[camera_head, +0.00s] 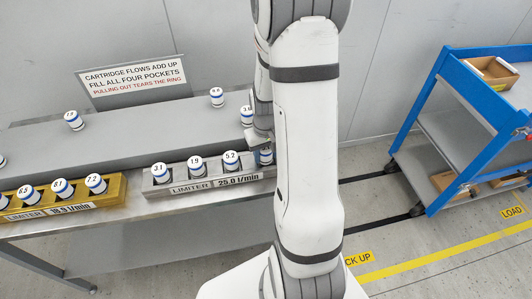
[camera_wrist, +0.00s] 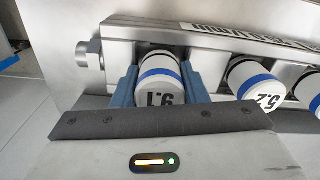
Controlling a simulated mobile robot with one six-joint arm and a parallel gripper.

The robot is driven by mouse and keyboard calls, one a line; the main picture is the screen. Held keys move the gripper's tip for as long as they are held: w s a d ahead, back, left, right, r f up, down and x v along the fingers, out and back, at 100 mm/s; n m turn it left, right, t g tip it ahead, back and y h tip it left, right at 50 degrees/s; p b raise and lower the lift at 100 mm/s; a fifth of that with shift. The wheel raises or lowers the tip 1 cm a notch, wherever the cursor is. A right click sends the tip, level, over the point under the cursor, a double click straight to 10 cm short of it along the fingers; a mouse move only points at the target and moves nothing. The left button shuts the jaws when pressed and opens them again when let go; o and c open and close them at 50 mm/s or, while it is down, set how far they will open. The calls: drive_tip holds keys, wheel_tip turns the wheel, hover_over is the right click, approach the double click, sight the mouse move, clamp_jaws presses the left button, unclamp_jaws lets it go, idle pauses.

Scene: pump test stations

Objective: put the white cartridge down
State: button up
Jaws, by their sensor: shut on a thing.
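My gripper (camera_wrist: 167,88) is shut on a white cartridge (camera_wrist: 157,92) with a blue band, its two blue fingers on either side of it. Its label looks like 9.1 in the wrist view. The cartridge is at the end pocket of the grey limiter block (camera_wrist: 208,48), beside the cartridge marked 5.2 (camera_wrist: 254,80). I cannot tell whether it is fully seated. In the head view the grey block (camera_head: 158,190) reads 25.0 l/min and holds cartridges 3.1 (camera_head: 161,175), 1.9 (camera_head: 196,167) and 5.2. My arm partly hides the held cartridge (camera_head: 265,157) there.
A gold limiter block (camera_head: 112,193) with several cartridges stands to the left. Loose cartridges stand on the raised grey shelf (camera_head: 150,133), one (camera_head: 247,115) close to my arm. A sign (camera_head: 135,80) stands behind. A blue cart (camera_head: 437,85) is at the right.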

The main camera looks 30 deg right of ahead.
drive_tip(key=shift+s+f, duration=0.3)
drive_tip(key=shift+f, duration=0.15)
drive_tip(key=o, duration=0.9)
drive_tip(key=shift+s+a+f, duration=0.1)
drive_tip(key=shift+o, duration=0.5)
drive_tip(key=shift+r+p, duration=0.45)
drive_tip(key=shift+o, duration=0.3)
drive_tip(key=r, duration=1.1)
drive_tip(key=shift+w+r, duration=0.1)
drive_tip(key=shift+w, duration=0.3)
drive_tip(key=s+a+r+n+t, duration=0.1)
drive_tip(key=s+a+r+t, duration=0.1)
drive_tip(key=s+a+r, duration=0.9)
drive_tip(key=shift+s+a+t, duration=0.35)
drive_tip(key=shift+s+t, duration=0.05)
drive_tip(key=shift+s, duration=0.35)
